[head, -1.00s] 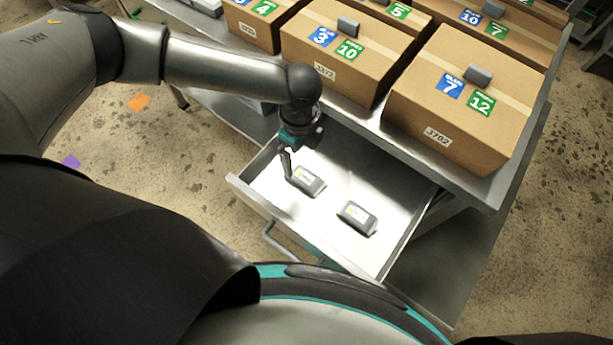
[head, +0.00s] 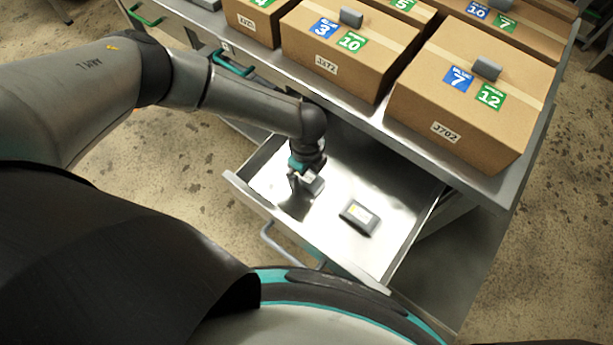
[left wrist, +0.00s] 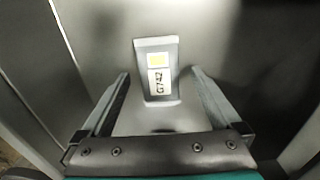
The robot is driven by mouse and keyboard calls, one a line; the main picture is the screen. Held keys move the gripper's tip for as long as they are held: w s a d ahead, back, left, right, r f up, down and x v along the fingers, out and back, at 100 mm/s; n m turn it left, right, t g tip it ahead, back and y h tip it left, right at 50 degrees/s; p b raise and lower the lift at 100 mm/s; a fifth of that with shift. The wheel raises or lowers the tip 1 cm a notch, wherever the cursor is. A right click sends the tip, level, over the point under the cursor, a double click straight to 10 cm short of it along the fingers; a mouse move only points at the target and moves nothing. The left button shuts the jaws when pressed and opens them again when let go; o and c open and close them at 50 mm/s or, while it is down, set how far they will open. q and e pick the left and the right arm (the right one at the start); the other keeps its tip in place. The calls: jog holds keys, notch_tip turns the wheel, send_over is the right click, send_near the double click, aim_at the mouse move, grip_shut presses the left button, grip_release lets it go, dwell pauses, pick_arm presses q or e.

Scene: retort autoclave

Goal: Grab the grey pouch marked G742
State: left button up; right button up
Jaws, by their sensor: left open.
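The grey pouch marked G742 (left wrist: 158,92) lies in the open drawer and shows in the left wrist view, with a yellow patch and a white label. It sits between the two open fingers of my left gripper (left wrist: 158,88), with a gap on both sides. In the head view my left gripper (head: 303,188) points down into the left part of the drawer and partly covers this pouch (head: 313,186). A second grey pouch (head: 359,217) lies to the right in the drawer; its marking is too small to read. My right gripper is not in view.
The open metal drawer (head: 399,207) has raised walls around the pouches and a handle (head: 286,247) on its front. Above it, a metal table carries several cardboard boxes, including one marked 3702 (head: 455,110). The drawer floor around the second pouch is clear.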

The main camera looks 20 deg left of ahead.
pick_arm(q)
jog(key=c, duration=1.5)
